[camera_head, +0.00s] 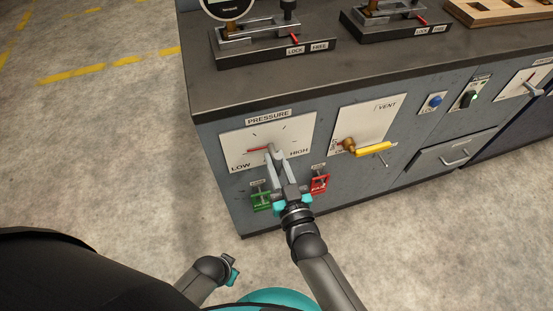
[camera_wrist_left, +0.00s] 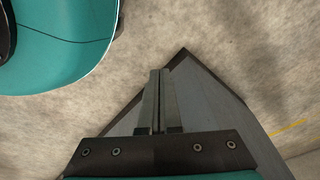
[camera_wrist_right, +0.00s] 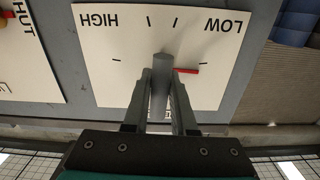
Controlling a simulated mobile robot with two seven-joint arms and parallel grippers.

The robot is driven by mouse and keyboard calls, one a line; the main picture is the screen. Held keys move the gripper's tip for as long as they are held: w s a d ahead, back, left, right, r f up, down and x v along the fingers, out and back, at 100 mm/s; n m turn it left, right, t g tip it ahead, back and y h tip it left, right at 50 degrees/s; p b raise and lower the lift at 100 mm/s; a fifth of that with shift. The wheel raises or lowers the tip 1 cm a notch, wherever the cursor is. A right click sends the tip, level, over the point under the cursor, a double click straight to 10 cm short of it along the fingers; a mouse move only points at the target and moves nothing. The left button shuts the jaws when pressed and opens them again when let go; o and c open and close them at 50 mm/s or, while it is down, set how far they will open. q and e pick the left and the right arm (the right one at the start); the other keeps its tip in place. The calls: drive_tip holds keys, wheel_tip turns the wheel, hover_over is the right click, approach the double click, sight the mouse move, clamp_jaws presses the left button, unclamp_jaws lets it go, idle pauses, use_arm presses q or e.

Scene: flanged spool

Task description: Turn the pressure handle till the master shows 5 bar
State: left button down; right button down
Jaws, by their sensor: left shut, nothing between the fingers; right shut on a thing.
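The pressure panel (camera_head: 297,127), marked LOW and HIGH, is on the front of the grey cabinet. Its red pointer (camera_head: 258,149) points left, on the LOW side; the right wrist view shows this pointer (camera_wrist_right: 188,70) too. My right gripper (camera_head: 275,158) is shut on the grey pressure handle (camera_wrist_right: 160,72), one finger on each side of it. The handle is partly hidden by the fingers. The master gauge (camera_head: 228,4) on the bench top is cut off by the picture edge, and its reading is not legible. My left gripper (camera_wrist_left: 158,100) is shut and empty, low over the floor.
Right of the panel is the vent panel (camera_head: 385,115) with a yellow lever (camera_head: 374,150). A green tag (camera_head: 261,203) and a red tag (camera_head: 320,184) hang close beside my right gripper. A blue button (camera_head: 435,101) sits further right. The floor left of the cabinet is clear.

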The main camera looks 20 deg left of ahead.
drive_tip(key=m, duration=0.5)
drive_tip(key=shift+m, duration=2.1)
drive_tip(key=shift+m+b, duration=0.4)
drive_tip(key=shift+m, duration=1)
drive_tip(key=m+b, duration=0.1)
drive_tip(key=m, duration=0.3)
use_arm(q)
wheel_tip(320, 180, up, 5)
drive_tip(key=w+d+b, duration=0.1)
drive_tip(key=w+d, duration=0.1)
drive_tip(key=shift+w+d, duration=0.25)
drive_tip(key=shift+w, duration=0.1)
use_arm(e)
drive_tip(key=shift+m, duration=1.5)
use_arm(q)
drive_tip(key=shift+w+r, duration=0.1)
